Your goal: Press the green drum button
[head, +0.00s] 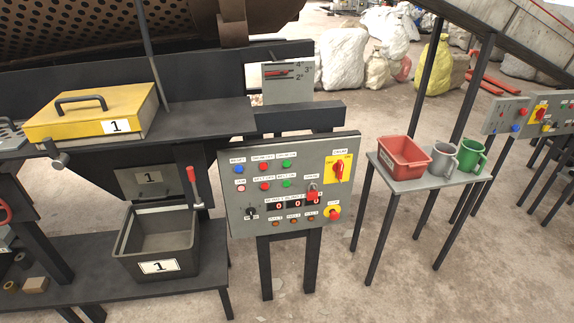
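A grey control panel (328,228) stands on dark legs in the middle of the head view. It carries two green buttons, one above the other: an upper green button (287,163) and a lower green button (286,183). A red button (264,167) sits left of the upper green one, and another red button (264,186) left of the lower one. Small white labels sit above the buttons; their print is too small to read surely. The perforated drum (130,28) is at the top left. Neither of my grippers is in view, and nothing covers the panel.
A red lever (193,186) and a dark bin (158,248) marked 1 stand left of the panel. A small table (420,182) with a red tray (403,157) and two mugs stands right. A second panel (505,115) is farther right. Floor before the panel is clear.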

